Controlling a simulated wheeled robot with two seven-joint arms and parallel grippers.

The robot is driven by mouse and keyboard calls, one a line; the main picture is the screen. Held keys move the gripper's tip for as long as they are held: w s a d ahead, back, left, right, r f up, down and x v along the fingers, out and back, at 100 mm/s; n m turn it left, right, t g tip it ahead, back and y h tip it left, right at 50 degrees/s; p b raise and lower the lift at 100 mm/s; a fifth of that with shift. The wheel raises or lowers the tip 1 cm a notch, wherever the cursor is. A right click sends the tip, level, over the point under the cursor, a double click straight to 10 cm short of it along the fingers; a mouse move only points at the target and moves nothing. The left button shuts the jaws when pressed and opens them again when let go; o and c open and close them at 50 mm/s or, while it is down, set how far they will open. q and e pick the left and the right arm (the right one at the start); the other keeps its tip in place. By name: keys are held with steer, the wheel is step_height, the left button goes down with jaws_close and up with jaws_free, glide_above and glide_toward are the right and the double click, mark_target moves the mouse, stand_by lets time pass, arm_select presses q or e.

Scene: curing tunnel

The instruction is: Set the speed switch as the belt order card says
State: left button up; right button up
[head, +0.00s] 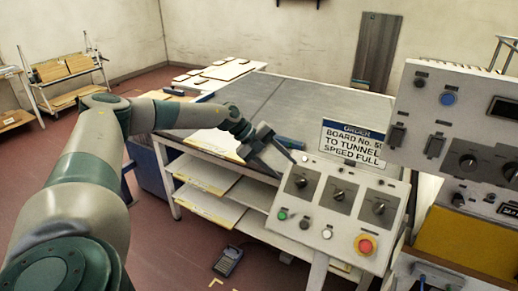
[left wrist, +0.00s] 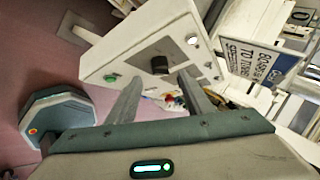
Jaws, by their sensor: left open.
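The order card (head: 352,145) stands at the back of the sloped control box (head: 318,225); it reads "ORDER, BOARD No. 5", last digit unclear, "TO TUNNEL, SPEED FULL". Three black rotary switches sit on the box: left (head: 301,182), middle (head: 339,194) and right (head: 378,208). Their labels are too small to read, so I cannot tell which is the speed switch. My left gripper (head: 289,149) is open and empty, above the box's upper left. In the left wrist view, a black switch (left wrist: 159,65) shows beyond and between the open fingers (left wrist: 158,77), apart from them. My right gripper is not in view.
The box also carries a green button (head: 282,215) and a red stop button (head: 366,245) on yellow. A larger grey panel with knobs (head: 468,162) stands close on the right.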

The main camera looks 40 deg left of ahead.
arm_select(q)
steer(key=b+v, duration=0.3)
steer(key=v, duration=0.8)
